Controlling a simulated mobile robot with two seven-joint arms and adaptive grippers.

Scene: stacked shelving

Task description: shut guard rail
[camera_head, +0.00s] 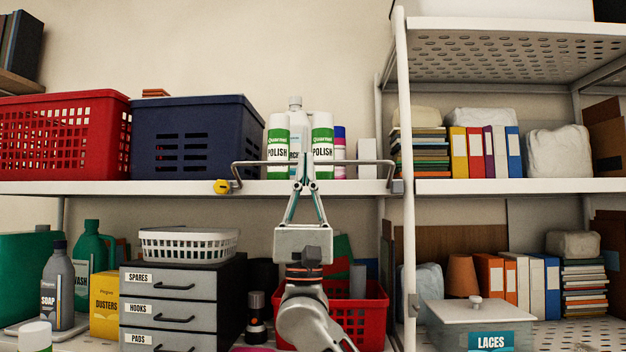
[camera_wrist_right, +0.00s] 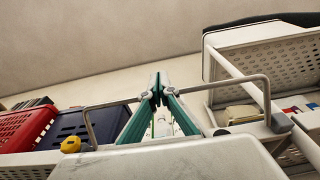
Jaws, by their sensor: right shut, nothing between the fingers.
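The guard rail (camera_head: 354,162) is a thin grey bent bar at the front edge of the upper left shelf. Its crossbar stands a little above the shelf edge, in front of the polish bottles. A yellow knob (camera_head: 221,186) sits at its left end and a grey block (camera_head: 397,187) at its right end. My right gripper (camera_head: 303,157) is shut and empty, its tips at the middle of the crossbar. In the right wrist view the shut fingers (camera_wrist_right: 158,84) hide part of the rail (camera_wrist_right: 222,83); I cannot tell whether they touch it. My left gripper is not in view.
White polish bottles (camera_head: 278,136) stand behind the rail, beside a navy crate (camera_head: 200,105) and a red crate (camera_head: 105,130). A white shelf post (camera_head: 404,110) rises right of the rail. Below, a red basket (camera_head: 374,312) and grey drawers (camera_head: 165,312) flank my right arm.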

